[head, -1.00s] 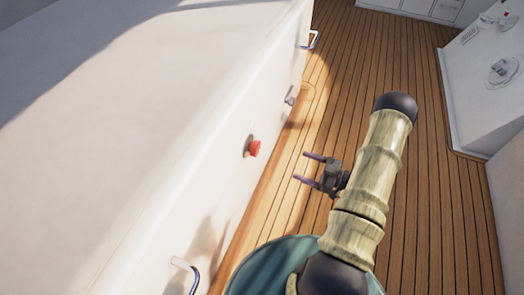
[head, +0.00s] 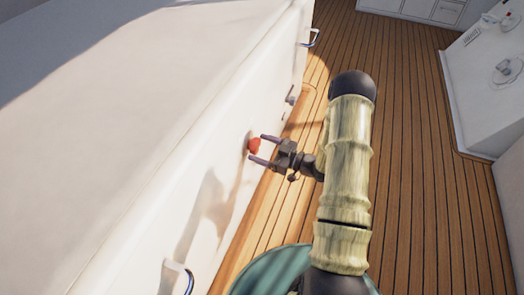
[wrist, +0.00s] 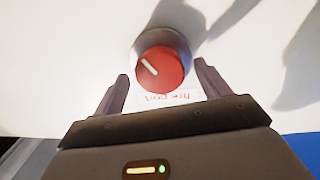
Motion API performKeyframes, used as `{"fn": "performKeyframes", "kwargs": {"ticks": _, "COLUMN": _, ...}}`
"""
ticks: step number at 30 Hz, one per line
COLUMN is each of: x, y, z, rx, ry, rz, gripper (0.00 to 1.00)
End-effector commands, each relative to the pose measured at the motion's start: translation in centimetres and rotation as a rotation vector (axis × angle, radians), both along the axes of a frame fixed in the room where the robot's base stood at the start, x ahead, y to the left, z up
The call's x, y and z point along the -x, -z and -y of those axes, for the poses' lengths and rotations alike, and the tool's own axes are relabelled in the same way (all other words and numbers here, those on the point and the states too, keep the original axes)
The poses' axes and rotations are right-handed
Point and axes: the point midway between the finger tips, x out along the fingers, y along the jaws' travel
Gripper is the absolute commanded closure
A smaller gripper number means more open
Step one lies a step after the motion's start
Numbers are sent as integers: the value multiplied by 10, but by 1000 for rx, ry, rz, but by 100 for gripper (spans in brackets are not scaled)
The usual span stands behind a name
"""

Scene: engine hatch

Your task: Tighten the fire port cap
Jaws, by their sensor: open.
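The fire port cap is a round red knob (head: 254,146) on the white side panel (head: 150,215). In the wrist view the red cap (wrist: 160,67) carries a white slanted mark and sits in a pale round base. Red lettering, upside down in this view, is printed below it. My gripper (head: 258,149) is open at the panel, and in the head view its two fingers appear on either side of the cap. In the wrist view my gripper (wrist: 162,78) has one finger left and one right of the cap, with visible gaps; I cannot tell how deep the fingertips reach.
Metal handles stand out from the panel at the near end (head: 180,275) and far end (head: 311,38). A small metal fitting (head: 291,99) lies beyond the cap. Wooden decking (head: 420,180) is open to the right, with a white console (head: 490,80) beyond.

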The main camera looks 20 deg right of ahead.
Motion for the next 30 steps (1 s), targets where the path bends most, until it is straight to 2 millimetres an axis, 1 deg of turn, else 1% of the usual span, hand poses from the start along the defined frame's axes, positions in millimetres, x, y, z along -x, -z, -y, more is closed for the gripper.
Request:
{"fn": "performKeyframes", "kwargs": {"ticks": 3, "x": -2, "y": 0, "z": -3, "rx": 0, "ry": -1, "rz": 0, "gripper": 24}}
{"fn": "performKeyframes", "kwargs": {"ticks": 9, "x": -2, "y": -1, "z": -3, "rx": 0, "ry": 0, "rz": 0, "gripper": 24}}
{"fn": "performKeyframes", "kwargs": {"ticks": 11, "x": -2, "y": -1, "z": -3, "rx": 0, "ry": 0, "rz": 0, "gripper": 34}}
{"fn": "performKeyframes", "kwargs": {"ticks": 12, "x": -2, "y": -1, "z": -3, "rx": 0, "ry": 0, "rz": 0, "gripper": 42}}
{"fn": "performKeyframes", "kwargs": {"ticks": 16, "x": -2, "y": -1, "z": -3, "rx": 1, "ry": 0, "rz": 1, "gripper": 68}}
{"fn": "performKeyframes", "kwargs": {"ticks": 17, "x": -2, "y": -1, "z": -3, "rx": 1, "ry": 0, "rz": 1, "gripper": 69}}
{"fn": "performKeyframes", "kwargs": {"ticks": 25, "x": -2, "y": -2, "z": -2, "rx": -10, "ry": 1, "rz": -13, "gripper": 69}}
{"fn": "performKeyframes", "kwargs": {"ticks": 30, "x": -2, "y": -3, "z": -2, "rx": -39, "ry": 2, "rz": -52, "gripper": 69}}
